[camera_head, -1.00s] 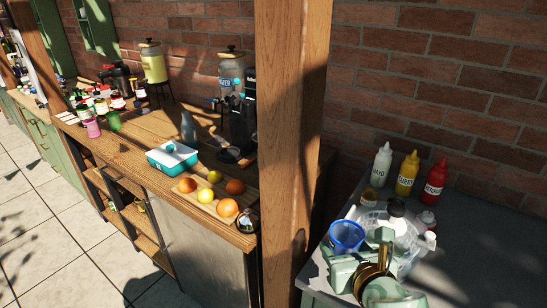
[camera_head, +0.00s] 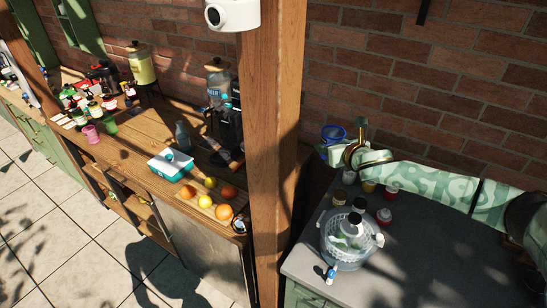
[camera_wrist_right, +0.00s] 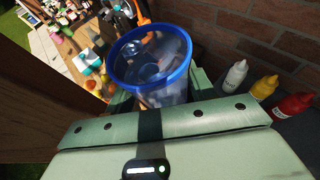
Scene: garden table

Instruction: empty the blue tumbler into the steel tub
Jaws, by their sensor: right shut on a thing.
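The blue tumbler (camera_head: 333,133) is up in the air behind the tub, close to the brick wall in the head view. My right gripper (camera_head: 341,146) is shut on it. In the right wrist view the tumbler (camera_wrist_right: 150,68) stands between the fingers with its blue rim up, and pale, clear shapes show inside. The steel tub (camera_head: 346,262) stands on the grey counter, in front of and below the tumbler, with dark-capped bottles and clear pieces in it. The tumbler is apart from the tub. My left gripper is not in view.
Mayo (camera_wrist_right: 236,75), mustard (camera_wrist_right: 265,87) and ketchup (camera_wrist_right: 291,105) bottles stand behind the tub, partly hidden by my right arm in the head view. A wooden post (camera_head: 270,170) rises left. The counter's right side is clear.

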